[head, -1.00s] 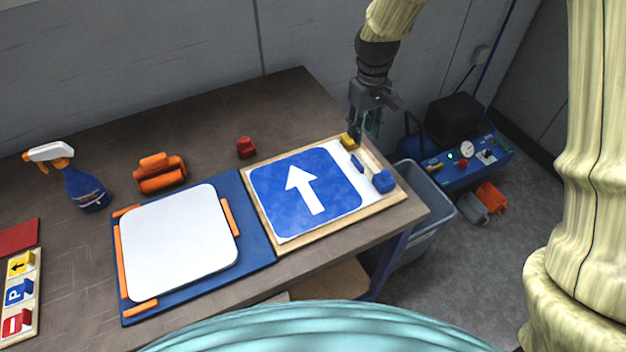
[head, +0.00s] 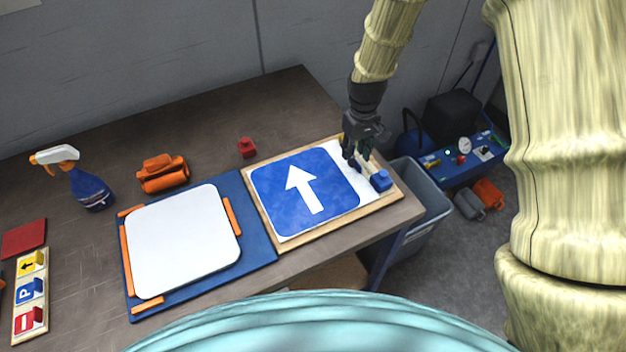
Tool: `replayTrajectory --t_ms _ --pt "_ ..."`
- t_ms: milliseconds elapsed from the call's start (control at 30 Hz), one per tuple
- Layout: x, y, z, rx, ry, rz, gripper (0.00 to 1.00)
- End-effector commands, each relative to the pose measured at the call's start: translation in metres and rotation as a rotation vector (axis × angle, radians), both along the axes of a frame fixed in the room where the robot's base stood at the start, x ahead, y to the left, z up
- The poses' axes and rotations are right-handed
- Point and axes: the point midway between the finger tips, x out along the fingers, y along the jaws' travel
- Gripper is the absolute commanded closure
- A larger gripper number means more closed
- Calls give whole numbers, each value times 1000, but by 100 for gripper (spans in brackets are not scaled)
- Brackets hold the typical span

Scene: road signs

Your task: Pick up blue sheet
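The blue sheet (head: 278,196) with a white arrow lies flat on a wooden-framed board (head: 283,248) at the right end of the table. A white strip shows along its right side, with small blocks on it, among them a blue block (head: 381,180). My gripper (head: 355,163) hangs over this right strip, just beyond the sheet's upper right edge. Its fingers point down and hide part of the strip and the smaller blocks. I cannot tell whether the fingers are apart or closed, or whether they touch anything.
A white plate (head: 183,240) lies on a blue board (head: 258,225) with orange strips. A spray bottle (head: 88,188), an orange roller-like object (head: 163,174) and a red block (head: 247,148) stand behind. A grey bin (head: 432,205) and a blue machine (head: 470,158) are right of the table.

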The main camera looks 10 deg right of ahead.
Motion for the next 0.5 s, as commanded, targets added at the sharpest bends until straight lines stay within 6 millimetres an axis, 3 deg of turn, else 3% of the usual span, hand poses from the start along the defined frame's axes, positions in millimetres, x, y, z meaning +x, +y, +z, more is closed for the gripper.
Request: replayTrajectory --t_ms 200,500 --pt "0 0 -16 0 0 0 67" --pt "0 0 -20 0 0 0 67"
